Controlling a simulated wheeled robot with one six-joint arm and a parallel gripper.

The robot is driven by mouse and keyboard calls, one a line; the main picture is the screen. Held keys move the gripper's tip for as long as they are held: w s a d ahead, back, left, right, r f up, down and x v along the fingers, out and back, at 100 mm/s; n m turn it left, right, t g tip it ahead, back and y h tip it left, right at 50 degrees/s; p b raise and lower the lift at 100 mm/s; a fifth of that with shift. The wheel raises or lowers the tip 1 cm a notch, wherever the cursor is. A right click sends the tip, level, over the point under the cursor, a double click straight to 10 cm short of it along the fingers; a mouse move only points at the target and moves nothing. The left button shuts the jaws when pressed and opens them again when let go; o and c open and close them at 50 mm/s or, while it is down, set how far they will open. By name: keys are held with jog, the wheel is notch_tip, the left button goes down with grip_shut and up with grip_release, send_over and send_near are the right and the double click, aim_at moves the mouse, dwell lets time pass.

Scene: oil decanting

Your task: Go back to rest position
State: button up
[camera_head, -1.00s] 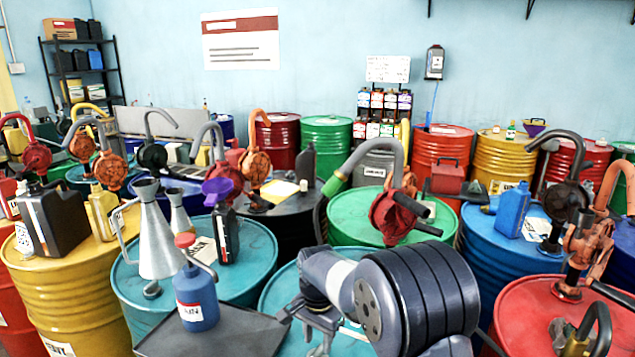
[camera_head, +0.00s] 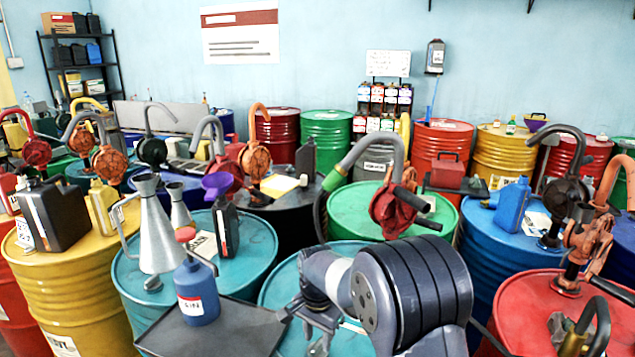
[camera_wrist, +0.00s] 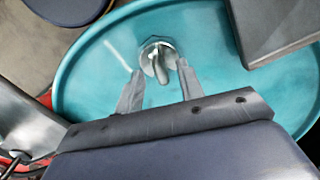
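My gripper (camera_head: 320,334) hangs low over the front teal drum (camera_head: 275,285), below the bend of my arm. In the wrist view my gripper (camera_wrist: 160,72) has its two fingers apart, pointing at the drum's top (camera_wrist: 95,75). A small metal bung (camera_wrist: 155,57) on that top shows between and just beyond the fingertips. I see nothing held, though I cannot tell whether the fingers touch the bung.
A dark tray (camera_head: 250,335) with a blue bottle (camera_head: 198,292) stands left of my gripper. A metal funnel can (camera_head: 155,235) stands behind it. A red hand pump (camera_head: 392,208) rises behind my arm; another pump (camera_head: 585,240) stands right. Drums crowd all around.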

notch_tip(320, 180, up, 9)
notch_tip(320, 180, down, 11)
jog(key=shift+s+r, duration=0.1)
jog(key=shift+r, duration=0.1)
jog(key=shift+r+n, duration=0.1)
jog(key=shift+n, duration=0.3)
jog(key=n+p, duration=0.1)
jog(key=n, duration=0.2)
jog(key=shift+n, duration=0.4)
jog(key=shift+n+p, duration=0.35)
jog(key=shift+n, duration=1.95)
